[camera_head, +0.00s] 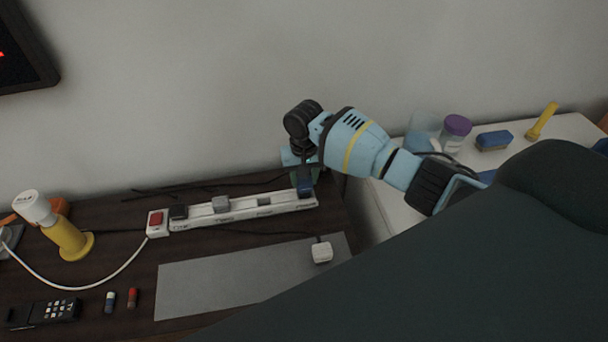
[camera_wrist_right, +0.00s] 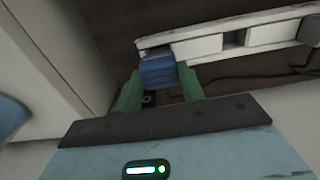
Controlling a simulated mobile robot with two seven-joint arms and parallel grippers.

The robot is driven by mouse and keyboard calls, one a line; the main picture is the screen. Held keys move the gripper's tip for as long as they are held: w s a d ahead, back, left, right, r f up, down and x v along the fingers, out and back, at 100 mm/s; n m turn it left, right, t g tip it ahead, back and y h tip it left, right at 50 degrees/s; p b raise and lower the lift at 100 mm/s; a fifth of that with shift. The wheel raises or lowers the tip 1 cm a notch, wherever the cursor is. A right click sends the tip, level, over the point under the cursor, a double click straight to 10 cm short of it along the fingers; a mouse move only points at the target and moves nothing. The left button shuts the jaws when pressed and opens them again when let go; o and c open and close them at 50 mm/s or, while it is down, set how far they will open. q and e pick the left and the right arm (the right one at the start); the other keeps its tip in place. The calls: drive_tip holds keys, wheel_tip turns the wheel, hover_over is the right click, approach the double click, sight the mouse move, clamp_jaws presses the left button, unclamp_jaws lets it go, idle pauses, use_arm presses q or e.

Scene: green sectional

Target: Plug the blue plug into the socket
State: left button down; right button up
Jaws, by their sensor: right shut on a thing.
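The blue plug (camera_head: 305,187) is held by my right gripper (camera_head: 303,176) at the right end of the white power strip (camera_head: 245,213). In the right wrist view, the green fingers of the gripper (camera_wrist_right: 160,93) are shut on either side of the blue plug (camera_wrist_right: 157,69). The plug overlaps the end of the strip (camera_wrist_right: 205,47) there. I cannot tell whether it is seated in a socket or only above or against it. The socket beneath it is hidden. My left gripper is not in view.
A black plug (camera_head: 178,212) and a grey plug (camera_head: 221,204) sit on the strip, near its red switch (camera_head: 156,219). A white plug (camera_head: 322,252) lies on the grey mat (camera_head: 215,278). The wall is close behind.

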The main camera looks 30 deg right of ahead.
sight(305, 181)
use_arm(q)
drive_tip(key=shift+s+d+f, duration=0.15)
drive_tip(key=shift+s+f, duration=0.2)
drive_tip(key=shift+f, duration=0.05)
use_arm(e)
drive_tip(key=shift+f, duration=1.3)
drive_tip(key=o, duration=1.1)
drive_tip(key=shift+c, duration=0.2)
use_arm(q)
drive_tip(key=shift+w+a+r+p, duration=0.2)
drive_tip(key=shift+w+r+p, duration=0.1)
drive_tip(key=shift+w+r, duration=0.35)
use_arm(e)
wheel_tip(305, 181, up, 8)
drive_tip(key=shift+f, duration=0.1)
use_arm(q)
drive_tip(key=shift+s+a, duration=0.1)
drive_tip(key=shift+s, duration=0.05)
use_arm(e)
drive_tip(key=shift+s+f, duration=0.1)
